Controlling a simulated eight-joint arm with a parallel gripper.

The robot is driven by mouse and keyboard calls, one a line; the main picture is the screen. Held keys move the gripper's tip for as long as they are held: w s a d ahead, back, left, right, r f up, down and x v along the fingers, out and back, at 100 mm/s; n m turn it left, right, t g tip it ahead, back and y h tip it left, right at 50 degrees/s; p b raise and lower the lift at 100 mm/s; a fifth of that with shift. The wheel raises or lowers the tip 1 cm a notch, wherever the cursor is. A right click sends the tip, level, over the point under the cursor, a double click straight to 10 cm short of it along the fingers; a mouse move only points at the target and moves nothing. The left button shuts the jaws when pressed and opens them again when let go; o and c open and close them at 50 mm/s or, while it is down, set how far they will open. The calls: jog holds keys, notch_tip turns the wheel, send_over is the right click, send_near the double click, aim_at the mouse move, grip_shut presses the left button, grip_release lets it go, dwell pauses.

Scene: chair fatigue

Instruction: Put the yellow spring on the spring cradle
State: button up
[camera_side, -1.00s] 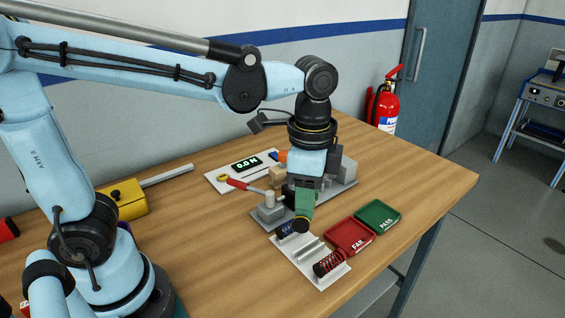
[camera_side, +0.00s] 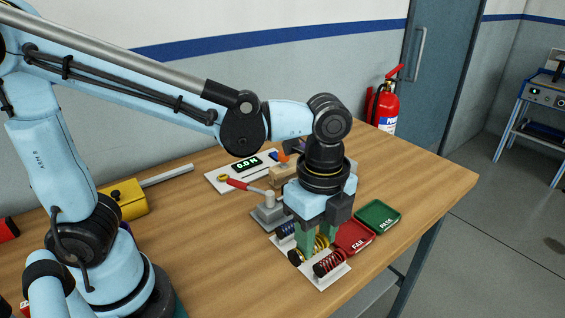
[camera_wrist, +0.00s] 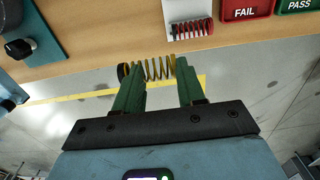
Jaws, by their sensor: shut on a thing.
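The yellow spring (camera_side: 321,243) is a coil with a black end, and my gripper (camera_side: 317,238) is shut on it. In the wrist view the spring (camera_wrist: 158,69) lies crosswise between the two green fingers of my gripper (camera_wrist: 158,84). The fingers hide part of the rack. I cannot tell whether the spring touches it. The wrist view shows the rack (camera_wrist: 180,10) and red spring (camera_wrist: 190,30) beyond the fingers.
A red FAIL tray (camera_side: 356,237) and a green PASS tray (camera_side: 378,216) lie right of the rack. A grey test fixture with a red-handled lever (camera_side: 239,184) stands behind. The wooden table (camera_side: 425,185) is clear at the right.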

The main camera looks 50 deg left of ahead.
jog(key=w+a+f, duration=0.3)
jog(key=w+a, duration=0.1)
jog(key=w+a+f, duration=0.2)
jog(key=shift+w+a+f, duration=0.35)
jog(key=shift+a, duration=0.05)
jog(key=shift+f, duration=1.8)
jog(key=shift+f, duration=0.2)
jog(key=o, duration=1.1)
jog(key=shift+r, duration=0.1)
